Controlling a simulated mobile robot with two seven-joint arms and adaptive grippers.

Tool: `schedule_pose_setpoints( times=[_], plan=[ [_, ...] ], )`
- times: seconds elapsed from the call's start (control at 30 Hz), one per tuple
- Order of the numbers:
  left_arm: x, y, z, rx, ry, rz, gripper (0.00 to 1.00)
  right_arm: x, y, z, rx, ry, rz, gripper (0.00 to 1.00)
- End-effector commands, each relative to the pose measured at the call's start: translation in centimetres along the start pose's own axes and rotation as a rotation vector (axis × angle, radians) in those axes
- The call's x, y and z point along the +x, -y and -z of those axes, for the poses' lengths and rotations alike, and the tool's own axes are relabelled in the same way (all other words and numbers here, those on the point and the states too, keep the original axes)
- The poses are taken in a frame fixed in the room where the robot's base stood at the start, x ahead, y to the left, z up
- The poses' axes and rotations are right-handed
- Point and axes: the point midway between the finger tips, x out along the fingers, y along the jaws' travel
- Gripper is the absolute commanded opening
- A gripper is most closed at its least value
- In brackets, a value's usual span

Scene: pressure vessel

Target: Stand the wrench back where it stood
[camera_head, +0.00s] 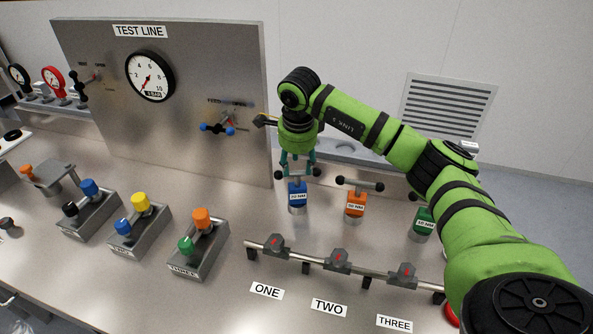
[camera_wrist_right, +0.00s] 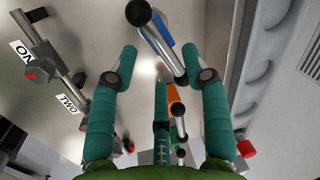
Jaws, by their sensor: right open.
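The blue T-handled wrench (camera_head: 297,194) stands upright at the back of the bench. Its steel crossbar with black ball ends also shows in the wrist view (camera_wrist_right: 165,48), with the blue body behind it. My right gripper (camera_head: 298,170) points down right above this wrench. In the wrist view the green fingers (camera_wrist_right: 159,58) are apart, with the crossbar passing between the tips. I cannot tell whether they touch it. An orange wrench (camera_head: 355,203) and a green wrench (camera_head: 423,221) stand to its right. My left gripper is out of view.
A rail with several grey fittings (camera_head: 337,262) runs in front, above labels ONE, TWO and THREE. Blocks with coloured knobs (camera_head: 201,247) stand to the left. The TEST LINE panel (camera_head: 200,100) rises behind, with a valve handle near my right wrist.

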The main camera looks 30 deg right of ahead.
Motion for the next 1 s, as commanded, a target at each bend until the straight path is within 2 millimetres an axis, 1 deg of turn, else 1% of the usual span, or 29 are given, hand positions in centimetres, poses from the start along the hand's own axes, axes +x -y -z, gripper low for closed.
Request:
schedule_pose_setpoints(
  times=[0.03, 0.2, 0.3, 0.43, 0.6, 1.0],
  plan=[
    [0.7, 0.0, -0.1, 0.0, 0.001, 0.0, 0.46, -0.9, 0.1, 0.0, 0.001, 0.003, 0.008, 0.48],
    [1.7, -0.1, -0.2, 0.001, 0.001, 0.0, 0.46, -4.7, 0.1, -0.1, 0.0, 0.004, 0.006, 0.48],
    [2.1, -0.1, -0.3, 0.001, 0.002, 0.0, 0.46, -6.6, 0.0, 0.0, 0.001, 0.003, 0.005, 0.48],
    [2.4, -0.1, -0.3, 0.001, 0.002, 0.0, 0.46, -8.3, 0.1, 0.0, 0.001, 0.002, 0.003, 0.48],
    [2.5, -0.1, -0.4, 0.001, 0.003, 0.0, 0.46, -9.2, 0.0, 0.0, 0.0, 0.001, 0.0, 0.48],
    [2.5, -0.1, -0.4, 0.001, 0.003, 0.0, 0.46, -9.2, 0.0, 0.0, 0.0, 0.001, 0.0, 0.48]
  ],
)
